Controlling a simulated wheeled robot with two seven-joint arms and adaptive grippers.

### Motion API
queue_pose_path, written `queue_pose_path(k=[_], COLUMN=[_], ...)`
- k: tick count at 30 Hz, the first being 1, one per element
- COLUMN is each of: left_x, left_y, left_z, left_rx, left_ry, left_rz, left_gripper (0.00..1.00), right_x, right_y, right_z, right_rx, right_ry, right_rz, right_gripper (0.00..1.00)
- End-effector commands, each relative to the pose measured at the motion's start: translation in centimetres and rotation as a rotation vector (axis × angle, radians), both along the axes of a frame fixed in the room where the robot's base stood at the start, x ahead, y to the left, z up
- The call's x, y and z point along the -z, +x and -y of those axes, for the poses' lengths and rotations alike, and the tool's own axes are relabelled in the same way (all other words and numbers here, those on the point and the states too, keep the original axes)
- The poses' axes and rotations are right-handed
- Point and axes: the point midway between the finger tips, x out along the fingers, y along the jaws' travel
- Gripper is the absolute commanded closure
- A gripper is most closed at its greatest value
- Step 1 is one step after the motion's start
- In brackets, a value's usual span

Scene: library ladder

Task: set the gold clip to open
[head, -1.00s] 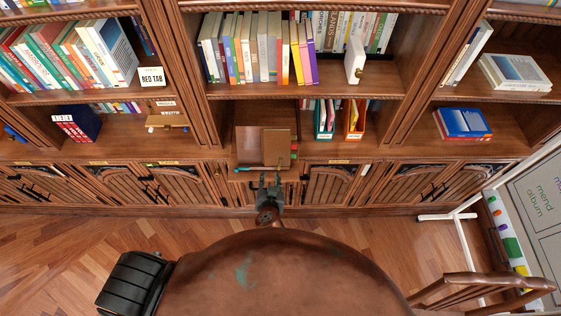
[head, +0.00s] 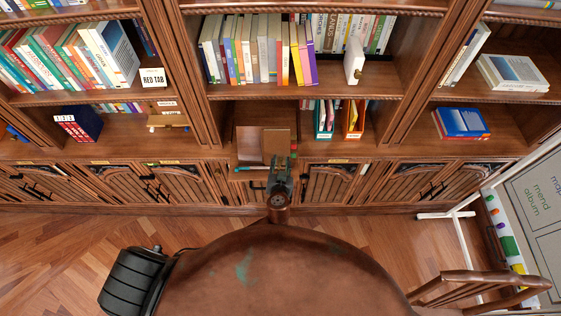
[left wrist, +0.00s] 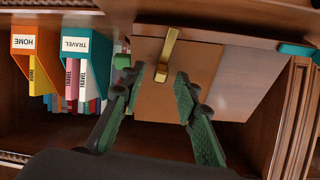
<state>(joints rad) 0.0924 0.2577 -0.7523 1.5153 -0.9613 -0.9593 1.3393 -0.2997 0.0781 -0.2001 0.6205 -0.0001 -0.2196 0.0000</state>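The gold clip (left wrist: 167,55) is a narrow bent strip on the face of a brown board (left wrist: 213,75) in the left wrist view. In the head view I see the board (head: 276,141) in the middle shelf bay, but I cannot make out the clip. My left gripper (head: 281,172) is just in front of the board's lower part. In the left wrist view, its green fingers (left wrist: 159,82) are spread apart with nothing between them. The clip lies between and beyond the fingertips, with no visible contact. My right gripper is not in view.
Orange (left wrist: 35,48) and teal (left wrist: 88,48) file holders stand beside the board. A teal item (left wrist: 297,49) lies at its other side. Cabinet doors (head: 333,184) are below the ledge. A white-framed board stand (head: 455,225) and a wooden chair (head: 480,290) are at the right.

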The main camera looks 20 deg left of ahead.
Motion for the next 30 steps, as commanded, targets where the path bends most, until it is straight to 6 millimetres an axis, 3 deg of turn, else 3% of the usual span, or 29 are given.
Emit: queue_pose_path(k=[3, 15, 30], left_x=[0.0, -0.02, 0.1], left_y=[-0.02, -0.05, -0.05], left_z=[0.0, 0.0, 0.23], left_rx=[0.0, 0.0, 0.023], left_ry=[0.0, 0.0, 0.031], left_rz=[0.0, 0.0, -0.01], left_gripper=[0.72, 1.0, 1.0], right_x=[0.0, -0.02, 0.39], right_y=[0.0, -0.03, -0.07], right_z=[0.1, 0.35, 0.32], right_rx=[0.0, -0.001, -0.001], right_ry=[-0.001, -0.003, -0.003], right_rz=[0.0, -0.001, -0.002], right_gripper=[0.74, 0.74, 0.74])
